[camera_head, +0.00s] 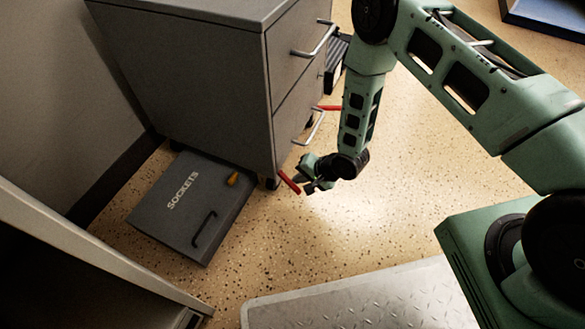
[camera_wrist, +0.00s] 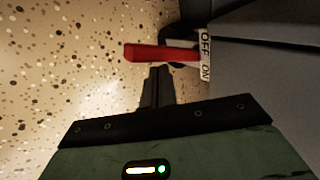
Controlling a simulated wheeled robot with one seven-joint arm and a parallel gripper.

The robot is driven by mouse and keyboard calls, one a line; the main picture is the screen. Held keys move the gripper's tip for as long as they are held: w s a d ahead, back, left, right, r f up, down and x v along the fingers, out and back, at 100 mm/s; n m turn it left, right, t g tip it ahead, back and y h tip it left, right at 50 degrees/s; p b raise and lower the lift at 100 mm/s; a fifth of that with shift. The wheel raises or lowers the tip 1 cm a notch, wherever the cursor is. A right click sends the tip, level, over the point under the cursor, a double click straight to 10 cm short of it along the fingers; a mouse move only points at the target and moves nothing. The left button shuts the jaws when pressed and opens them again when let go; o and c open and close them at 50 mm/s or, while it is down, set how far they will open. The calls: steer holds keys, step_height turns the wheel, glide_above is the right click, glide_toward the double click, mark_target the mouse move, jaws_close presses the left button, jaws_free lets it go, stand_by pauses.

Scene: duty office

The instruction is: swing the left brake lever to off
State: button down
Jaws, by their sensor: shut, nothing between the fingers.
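A grey drawer cabinet (camera_head: 190,70) stands on casters. A red brake lever (camera_head: 290,182) sticks out low at its near front corner, and a second red lever (camera_head: 328,107) shows farther back. In the wrist view a red lever (camera_wrist: 160,53) points left from the cabinet's base, beside a white label (camera_wrist: 206,55) reading OFF and ON. I cannot tell which setting it is at. My gripper (camera_head: 312,187) is low, close beside the nearer lever. In the wrist view my gripper's fingers (camera_wrist: 158,82) are shut and empty, their tips just below the lever; contact is unclear.
A dark case marked SOCKETS (camera_head: 150,215) lies on the floor against the cabinet, left of the levers. Drawer handles (camera_head: 315,40) project from the cabinet front. Speckled floor (camera_head: 400,200) to the right is clear. A metal tread plate (camera_head: 360,300) lies nearer.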

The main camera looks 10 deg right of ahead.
steer(key=shift+s+d+p, duration=0.15)
steer(key=shift+d+p, duration=0.15)
steer(key=shift+d, duration=0.55)
steer(key=shift+s+d+p, duration=0.1)
steer(key=shift+d+p, duration=0.15)
steer(key=shift+d, duration=0.55)
steer(key=s+d+f+p+v, duration=0.1)
steer(key=p+v, duration=0.6)
steer(key=v, duration=0.2)
steer(key=shift+s+d, duration=0.2)
steer(key=shift+d, duration=0.2)
